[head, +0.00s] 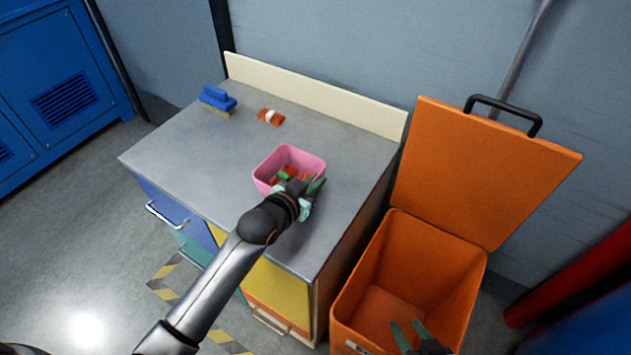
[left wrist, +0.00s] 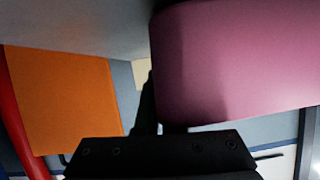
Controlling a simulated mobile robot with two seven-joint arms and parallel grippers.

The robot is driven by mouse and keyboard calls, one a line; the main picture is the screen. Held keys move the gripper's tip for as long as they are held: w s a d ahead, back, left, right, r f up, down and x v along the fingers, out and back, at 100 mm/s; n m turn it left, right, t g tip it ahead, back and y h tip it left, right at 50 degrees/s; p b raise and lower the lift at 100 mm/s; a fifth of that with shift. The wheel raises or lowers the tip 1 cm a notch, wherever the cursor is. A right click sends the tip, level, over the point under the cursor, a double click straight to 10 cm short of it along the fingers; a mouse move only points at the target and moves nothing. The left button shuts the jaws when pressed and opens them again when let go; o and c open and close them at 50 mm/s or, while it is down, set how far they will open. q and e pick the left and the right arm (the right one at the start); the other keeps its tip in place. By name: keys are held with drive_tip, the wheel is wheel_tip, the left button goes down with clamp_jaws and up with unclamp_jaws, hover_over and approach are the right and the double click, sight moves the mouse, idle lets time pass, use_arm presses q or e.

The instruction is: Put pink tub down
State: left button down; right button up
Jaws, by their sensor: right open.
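The pink tub (head: 268,166) is at the front right part of the grey worktop (head: 190,160), upright, with several small red and green pieces inside. Whether its base touches the worktop is hard to tell. My left gripper (head: 302,184) is at the tub's near right corner, its fingers at the rim, and appears shut on the tub's wall. In the left wrist view the tub (left wrist: 235,65) fills the upper right and hides part of the fingers. My right gripper (head: 407,335) is open and empty, over the orange bin's front.
A blue brush (head: 217,97) and a red and white item (head: 270,117) lie at the back of the worktop. The open orange bin (head: 450,285) stands to the right, its lid (head: 480,170) raised. The worktop left of the tub is clear.

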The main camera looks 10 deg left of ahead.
use_arm(q)
drive_tip(key=shift+f, duration=0.15)
drive_tip(key=c, duration=1)
unclamp_jaws()
drive_tip(key=shift+c, duration=0.2)
use_arm(e)
drive_tip(key=shift+s+d+f, duration=0.1)
drive_tip(key=shift+s+f, duration=0.25)
drive_tip(key=shift+s, duration=0.05)
use_arm(q)
drive_tip(key=shift+s+r, duration=0.25)
drive_tip(key=p+v, duration=0.2)
drive_tip(key=v, duration=0.8)
drive_tip(key=shift+s+a+r, duration=0.25)
drive_tip(key=shift+s+r, duration=0.05)
drive_tip(key=shift+s, duration=0.35)
use_arm(e)
drive_tip(key=shift+s+d+r, duration=0.1)
drive_tip(key=shift+d+r, duration=0.55)
drive_tip(key=shift+a, duration=0.1)
